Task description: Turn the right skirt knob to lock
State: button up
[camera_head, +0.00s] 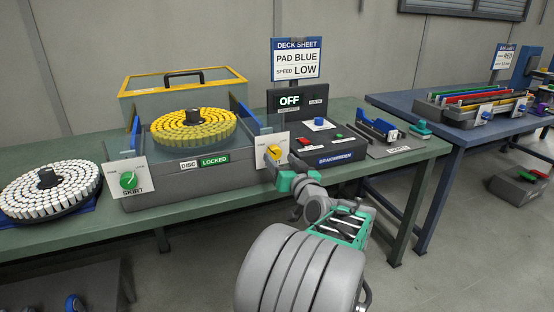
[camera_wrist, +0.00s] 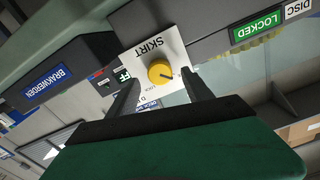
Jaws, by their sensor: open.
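The right skirt knob (camera_head: 273,152) is yellow, on a white plate (camera_head: 263,160) at the front right of the grey machine. In the wrist view the yellow knob (camera_wrist: 160,72) sits on its "SKIRT" plate (camera_wrist: 148,54), seen upside down, with a dark pointer mark toward its lower right. My gripper (camera_head: 284,172) is at the plate in the head view. In the wrist view my open gripper (camera_wrist: 161,82) has one finger to either side of the knob, with gaps showing; whether the fingers touch the plate cannot be told. The left skirt knob (camera_head: 128,180) is green.
The machine holds a disc of yellow pads (camera_head: 193,127); its sign (camera_head: 214,159) reads "DISC LOCKED". A black control box (camera_head: 322,148) with buttons and an "OFF" display (camera_head: 289,100) stands close right. A disc of white pads (camera_head: 47,194) lies left. The deck sheet (camera_head: 297,58) reads "PAD BLUE, SPEED LOW".

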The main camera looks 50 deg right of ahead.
aim_at(276, 154)
jog(key=shift+x, duration=1.6)
jog(key=shift+c, duration=0.3)
grip_shut()
